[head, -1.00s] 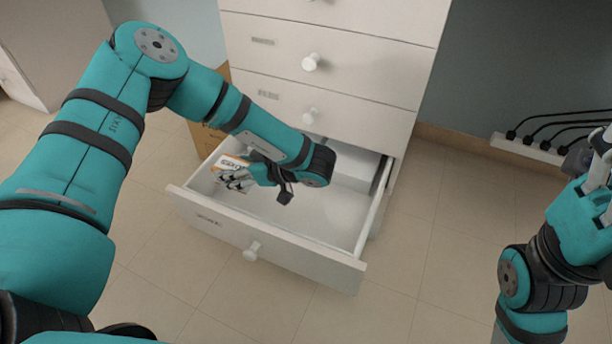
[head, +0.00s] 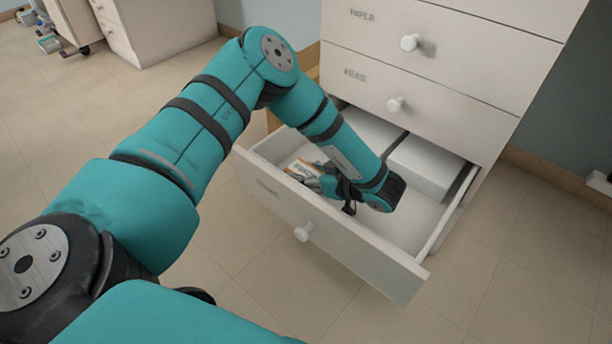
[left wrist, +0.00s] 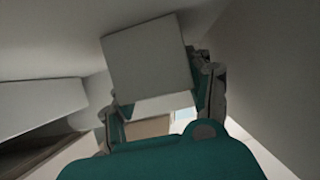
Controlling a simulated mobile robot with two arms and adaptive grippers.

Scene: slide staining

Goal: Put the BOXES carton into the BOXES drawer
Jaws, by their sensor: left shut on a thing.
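The BOXES carton (head: 303,172), white with orange and dark print, is at the left side inside the open bottom drawer (head: 345,252). My left gripper (head: 322,183) reaches down into this drawer and is shut on the carton. Part of the carton is hidden behind the gripper. In the left wrist view the carton (left wrist: 150,62) shows as a plain pale face between the fingers of the left gripper (left wrist: 160,95). Whether the carton touches the drawer floor is hard to tell. The label on the drawer front is too small to read. My right gripper is out of view.
White boxes (head: 427,165) lie at the back of the drawer. The drawer's round knob (head: 303,232) faces the open tiled floor. Shut drawers with knobs (head: 396,104) rise above it. A brown box (head: 308,65) stands behind the cabinet's left side. Another cabinet (head: 165,25) is farther left.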

